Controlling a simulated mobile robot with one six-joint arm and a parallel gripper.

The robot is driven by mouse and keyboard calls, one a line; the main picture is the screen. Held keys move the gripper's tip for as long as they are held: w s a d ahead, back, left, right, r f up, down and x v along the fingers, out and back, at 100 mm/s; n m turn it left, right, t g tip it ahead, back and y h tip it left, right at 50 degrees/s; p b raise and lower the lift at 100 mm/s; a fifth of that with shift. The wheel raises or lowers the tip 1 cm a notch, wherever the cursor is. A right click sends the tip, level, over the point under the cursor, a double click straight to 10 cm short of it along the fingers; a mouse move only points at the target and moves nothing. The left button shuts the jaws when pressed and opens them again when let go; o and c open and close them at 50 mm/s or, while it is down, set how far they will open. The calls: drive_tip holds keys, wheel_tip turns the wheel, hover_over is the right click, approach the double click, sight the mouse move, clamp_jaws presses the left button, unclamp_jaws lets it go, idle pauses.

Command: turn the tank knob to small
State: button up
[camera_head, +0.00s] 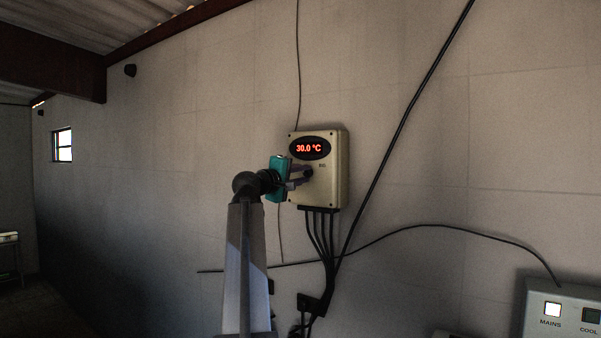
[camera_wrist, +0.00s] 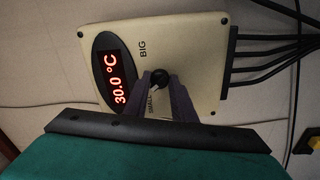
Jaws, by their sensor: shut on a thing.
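The tank control box (camera_head: 329,185) is a beige unit on the wall with an oval display (camera_head: 309,148) reading 30.0 °C in red. A black knob (camera_wrist: 160,79) sits on the box's face, between the words BIG and SMALL in the wrist view. My gripper (camera_head: 304,173) reaches the box from the left, its fingers at the knob. In the wrist view my gripper (camera_wrist: 161,85) is shut on the knob, one finger on each side. The fingers hide part of the knob and part of the word SMALL. Which way the knob points is unclear.
Several black cables (camera_head: 321,235) hang from the box's underside. A thick black cable (camera_head: 403,118) runs diagonally up the wall to the right. A grey panel (camera_head: 563,309) marked MAINS and COOL is at the lower right. The wall around the box is mostly bare.

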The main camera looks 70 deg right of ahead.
drive_tip(key=shift+r+n+p, duration=0.35)
drive_tip(key=shift+n+p, duration=0.15)
drive_tip(key=shift+n, duration=0.8)
drive_tip(key=o, duration=0.7)
drive_tip(key=shift+d, duration=0.1)
drive_tip(key=o, duration=0.4)
drive_tip(key=shift+d+f, duration=0.15)
drive_tip(key=shift+f, duration=0.05)
drive_tip(key=shift+c, duration=0.2)
drive_tip(key=shift+a+f, duration=0.15)
drive_tip(key=shift+a, duration=0.05)
